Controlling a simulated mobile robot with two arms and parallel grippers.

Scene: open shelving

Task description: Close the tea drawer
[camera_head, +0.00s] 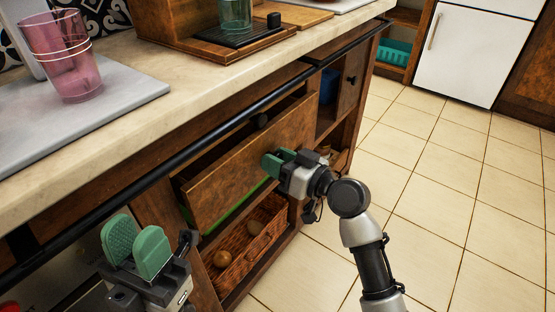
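The wooden drawer (250,165) is pulled out from the cabinet below the counter, with a dark gap showing behind its front panel.
A black rail (200,150) runs along the counter's front edge. Below the drawer is a wicker basket (255,240) holding round items. On the counter stand a pink glass (70,65) and a wooden stand (215,45) with a green glass (235,14). The tiled floor (440,190) at right is clear.

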